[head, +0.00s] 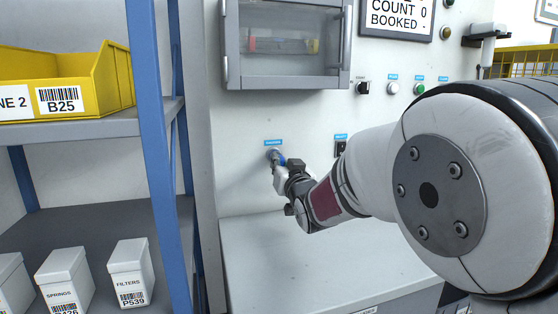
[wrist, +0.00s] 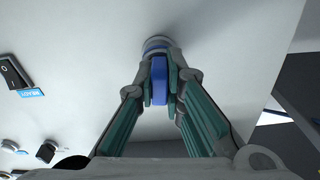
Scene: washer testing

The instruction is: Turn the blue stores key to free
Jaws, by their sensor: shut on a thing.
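The blue stores key (wrist: 159,80) sits in a round grey lock (wrist: 157,42) on the white panel, and the wrist view shows it between my fingertips. In the head view the lock (head: 272,154) is under a small blue label (head: 273,142) too small to read. My gripper (wrist: 160,82) is shut on the key, with one finger on each side of its blue head. In the head view my gripper (head: 281,168) reaches the panel from the right and hides most of the key. The markings around the lock cannot be made out.
A black rocker switch (head: 340,148) is right of the lock. A glazed cabinet (head: 287,45) hangs above it. A blue shelf post (head: 155,150) and a yellow bin (head: 75,85) stand at left. A grey-white ledge (head: 300,260) lies below.

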